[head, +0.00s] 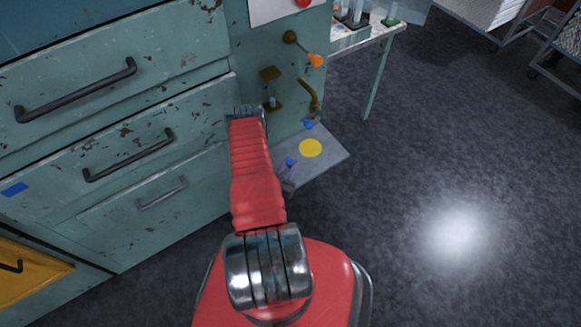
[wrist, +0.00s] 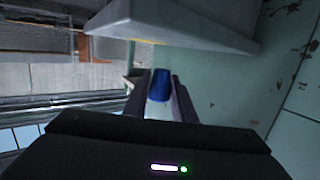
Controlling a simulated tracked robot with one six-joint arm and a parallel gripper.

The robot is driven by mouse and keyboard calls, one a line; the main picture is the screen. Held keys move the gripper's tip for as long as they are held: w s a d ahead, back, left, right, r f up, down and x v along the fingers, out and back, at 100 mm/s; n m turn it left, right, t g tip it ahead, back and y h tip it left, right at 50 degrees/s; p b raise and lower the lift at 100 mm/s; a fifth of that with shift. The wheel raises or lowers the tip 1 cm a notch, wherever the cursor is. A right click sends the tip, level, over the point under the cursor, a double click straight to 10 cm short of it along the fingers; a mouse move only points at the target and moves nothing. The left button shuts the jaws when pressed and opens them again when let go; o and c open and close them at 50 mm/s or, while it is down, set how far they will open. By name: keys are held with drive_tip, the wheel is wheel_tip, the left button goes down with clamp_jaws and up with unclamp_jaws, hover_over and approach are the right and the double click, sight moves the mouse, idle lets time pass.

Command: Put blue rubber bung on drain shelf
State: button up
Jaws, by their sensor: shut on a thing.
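The blue rubber bung (wrist: 160,86) is between the two fingers of my gripper (wrist: 159,100) in the wrist view. In the head view the bung (head: 290,162) is a small blue spot at the tip of my gripper (head: 288,174), which is partly hidden by my red arm. A flat grey shelf with a yellow disc (head: 310,148), likely the drain shelf (head: 328,160), juts from the green cabinet. The bung overlaps its left part in the head view. In the wrist view the shelf (wrist: 185,27) is a grey slab beyond the bung, with a visible gap between them.
Another small blue piece (head: 308,125) is by the panel above the shelf. A brass hook (head: 310,97), a brass bracket (head: 271,88) and an orange knob (head: 316,61) stick out from the panel. Drawers with handles (head: 75,90) are at left. Open dark floor (head: 430,170) lies right.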

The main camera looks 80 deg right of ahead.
drive_tip(key=shift+f, duration=1.85)
drive_tip(key=shift+f, duration=0.1)
drive_tip(key=o, duration=1)
drive_tip(key=v, duration=1.2)
